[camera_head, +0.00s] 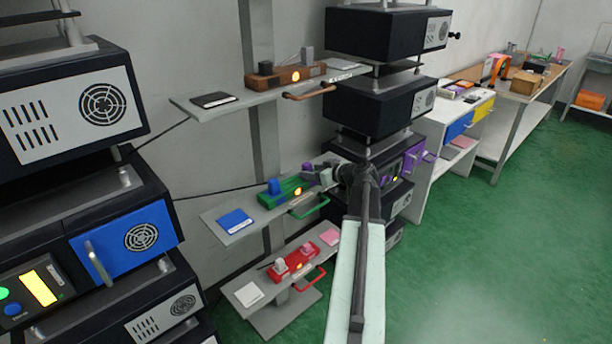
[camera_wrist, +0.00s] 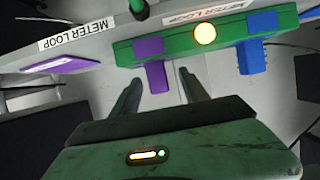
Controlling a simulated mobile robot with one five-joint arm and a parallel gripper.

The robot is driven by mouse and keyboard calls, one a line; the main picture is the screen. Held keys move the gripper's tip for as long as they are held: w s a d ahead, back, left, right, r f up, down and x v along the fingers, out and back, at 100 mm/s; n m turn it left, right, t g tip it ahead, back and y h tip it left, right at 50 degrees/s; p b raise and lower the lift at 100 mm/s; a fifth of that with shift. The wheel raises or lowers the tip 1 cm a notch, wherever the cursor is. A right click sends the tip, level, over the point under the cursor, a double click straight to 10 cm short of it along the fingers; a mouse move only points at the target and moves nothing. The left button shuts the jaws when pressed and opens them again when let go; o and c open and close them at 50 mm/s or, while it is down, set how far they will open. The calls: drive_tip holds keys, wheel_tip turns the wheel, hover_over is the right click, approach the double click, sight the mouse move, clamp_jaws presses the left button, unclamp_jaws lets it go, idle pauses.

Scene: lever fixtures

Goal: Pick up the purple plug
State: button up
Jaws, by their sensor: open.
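The purple plug (camera_wrist: 156,76) sticks out of a green block (camera_wrist: 185,45) in the wrist view, left of a round lit lamp. In the head view the green block (camera_head: 286,192) is on the middle shelf, and the plug (camera_head: 308,168) is a small purple patch at its right end, partly hidden by my gripper. My gripper (camera_wrist: 160,78) is open, with one finger on each side of the plug's outer end. A gap shows on both sides. My gripper (camera_head: 322,176) also shows at the shelf's right side in the head view.
A blue plug (camera_wrist: 251,65) sits in the same block. A green handle (camera_head: 303,210) is at the shelf's front. A purple card (camera_wrist: 60,64) and a blue card (camera_head: 236,221) lie on the shelf. A shelf with a red block (camera_head: 296,262) is below.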

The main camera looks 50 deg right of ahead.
sight(309, 170)
drive_tip(key=x, duration=0.2)
drive_tip(key=b+x, duration=0.1)
drive_tip(key=x, duration=0.1)
drive_tip(key=shift+d, duration=0.25)
drive_tip(key=shift+r, duration=0.15)
clamp_jaws()
drive_tip(key=shift+a+r, duration=0.1)
